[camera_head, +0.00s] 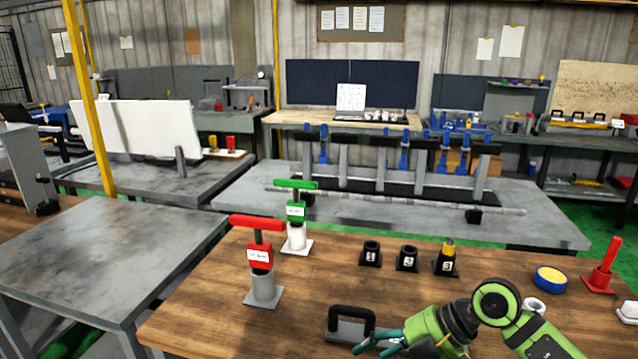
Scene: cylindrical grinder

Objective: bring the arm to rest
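My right arm (535,335), green and dark grey, comes in from the lower right. My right gripper (374,348) hangs over the front of the wooden table, close to the right of a grey block with a black handle (352,320). Its teal fingers look spread, with a gap and nothing visible between them; the bottom picture edge lies close below them. I cannot tell whether it touches the block. My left gripper is not in view.
On the wooden table (200,312) stand a red-handled tool (260,255), a green-handled tool (296,212), black holders numbered 1 (370,254), 2 (407,258) and 3 (446,263), a blue-yellow roll (550,280) and a red piece (602,270). A grey table (110,255) at left is bare.

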